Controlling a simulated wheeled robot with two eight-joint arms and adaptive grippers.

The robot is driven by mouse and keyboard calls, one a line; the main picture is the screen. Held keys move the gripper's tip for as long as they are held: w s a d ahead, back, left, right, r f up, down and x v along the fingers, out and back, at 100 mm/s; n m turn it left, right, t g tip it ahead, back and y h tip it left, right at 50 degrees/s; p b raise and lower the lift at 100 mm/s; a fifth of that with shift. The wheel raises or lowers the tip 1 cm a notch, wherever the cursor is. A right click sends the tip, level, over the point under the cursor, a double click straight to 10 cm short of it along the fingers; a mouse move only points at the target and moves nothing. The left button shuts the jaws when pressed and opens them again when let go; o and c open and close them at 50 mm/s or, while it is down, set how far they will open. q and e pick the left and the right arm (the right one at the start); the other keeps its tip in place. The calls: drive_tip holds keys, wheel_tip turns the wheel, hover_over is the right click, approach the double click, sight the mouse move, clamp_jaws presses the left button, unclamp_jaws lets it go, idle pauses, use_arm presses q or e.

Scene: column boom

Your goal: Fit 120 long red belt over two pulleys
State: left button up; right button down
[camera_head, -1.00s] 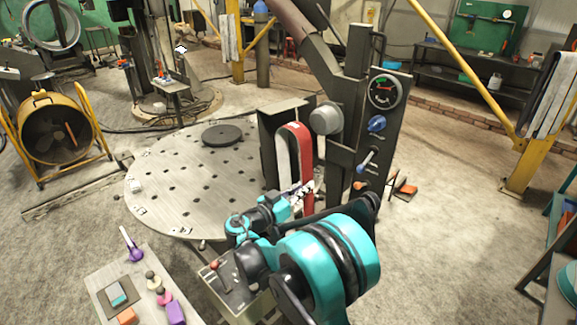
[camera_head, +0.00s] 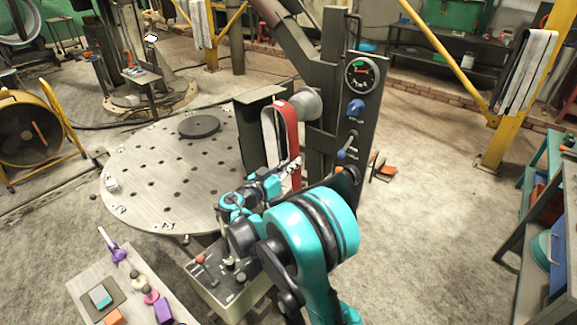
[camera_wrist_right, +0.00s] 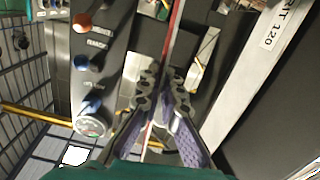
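The red belt (camera_head: 291,140) hangs as a tall loop on the black column machine, with a pale strip beside it. Its top is next to a grey round drum (camera_head: 306,103); I cannot tell whether it sits on it. In the right wrist view the belt (camera_wrist_right: 175,32) is a thin red edge running down between my fingers. My right gripper (camera_head: 292,168) is at the belt's lower front. In its wrist view, the fingertips (camera_wrist_right: 164,78) stand slightly apart, one on each side of the belt. The lower pulley is not clear. My left gripper is out of view.
A board (camera_head: 88,285) with small parts lies front left.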

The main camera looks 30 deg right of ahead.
drive_tip(key=x, duration=1.1)
idle(0.8)
idle(0.8)
drive_tip(key=c, duration=1.3)
unclamp_jaws()
drive_tip(key=b+v, duration=0.1)
drive_tip(key=v, duration=0.6)
drive_tip(key=shift+s, duration=0.1)
